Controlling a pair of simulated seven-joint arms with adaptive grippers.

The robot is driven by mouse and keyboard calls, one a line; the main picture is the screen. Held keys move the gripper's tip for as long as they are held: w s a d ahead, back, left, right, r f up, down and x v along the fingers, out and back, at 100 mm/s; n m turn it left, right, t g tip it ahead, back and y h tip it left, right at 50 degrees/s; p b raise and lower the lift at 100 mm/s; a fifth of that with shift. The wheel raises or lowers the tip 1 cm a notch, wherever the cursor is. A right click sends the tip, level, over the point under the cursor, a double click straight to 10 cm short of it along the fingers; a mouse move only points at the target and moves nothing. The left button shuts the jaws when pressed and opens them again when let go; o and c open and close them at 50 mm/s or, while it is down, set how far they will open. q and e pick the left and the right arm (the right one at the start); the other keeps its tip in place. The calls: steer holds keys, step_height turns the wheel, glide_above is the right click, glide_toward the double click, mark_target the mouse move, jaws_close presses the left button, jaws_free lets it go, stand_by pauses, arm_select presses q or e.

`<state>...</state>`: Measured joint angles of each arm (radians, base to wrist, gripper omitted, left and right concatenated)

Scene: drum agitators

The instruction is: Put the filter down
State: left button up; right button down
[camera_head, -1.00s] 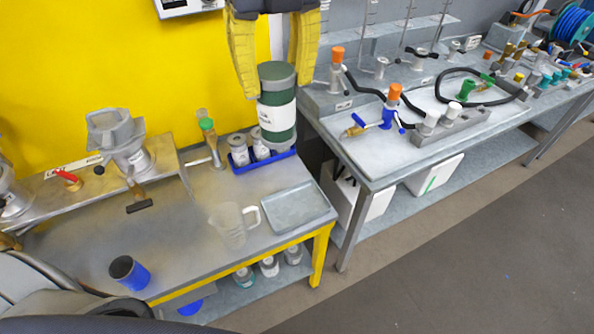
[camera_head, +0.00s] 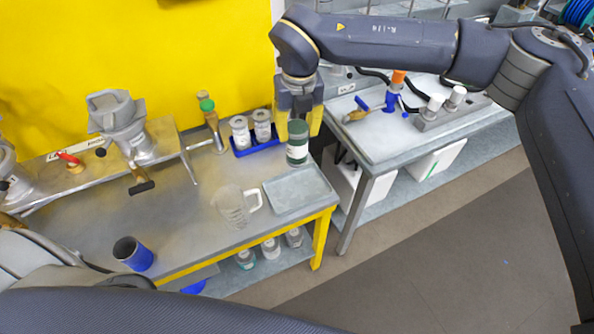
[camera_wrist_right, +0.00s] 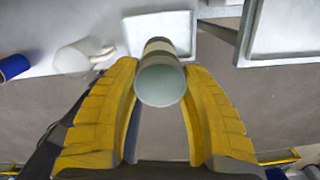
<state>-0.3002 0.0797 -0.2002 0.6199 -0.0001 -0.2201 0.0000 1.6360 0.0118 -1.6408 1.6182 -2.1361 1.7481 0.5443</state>
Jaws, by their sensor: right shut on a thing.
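The filter (camera_head: 298,152) is a green cylinder with a white label band. My right gripper (camera_head: 299,122) is shut on it from above and holds it upright, just behind the grey tray (camera_head: 293,195). Whether its bottom touches anything is unclear. In the right wrist view the filter (camera_wrist_right: 160,82) shows end-on between the yellow fingers, with the tray (camera_wrist_right: 155,28) beyond it. A blue rack (camera_head: 259,147) with white-labelled canisters stands just left of the filter in the head view. My left gripper is not in view.
A clear jug (camera_head: 231,206) stands left of the tray and a blue cup (camera_head: 133,254) at the front left. A metal stand with a valve (camera_head: 209,112) is behind. A second bench (camera_head: 385,150) with fittings is to the right. The table middle is clear.

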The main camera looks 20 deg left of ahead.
step_height(320, 180, down, 15)
steer(key=shift+r, duration=0.15)
stand_by(0.5)
steer(key=c, duration=0.7)
jaws_free()
steer(key=shift+f, duration=0.2)
steer(key=shift+c, duration=0.2)
steer(key=r, duration=0.8)
steer(key=s+r, duration=0.1)
steer(key=r, duration=0.3)
steer(key=shift+d+r, duration=0.2)
steer(key=shift+d, duration=0.1)
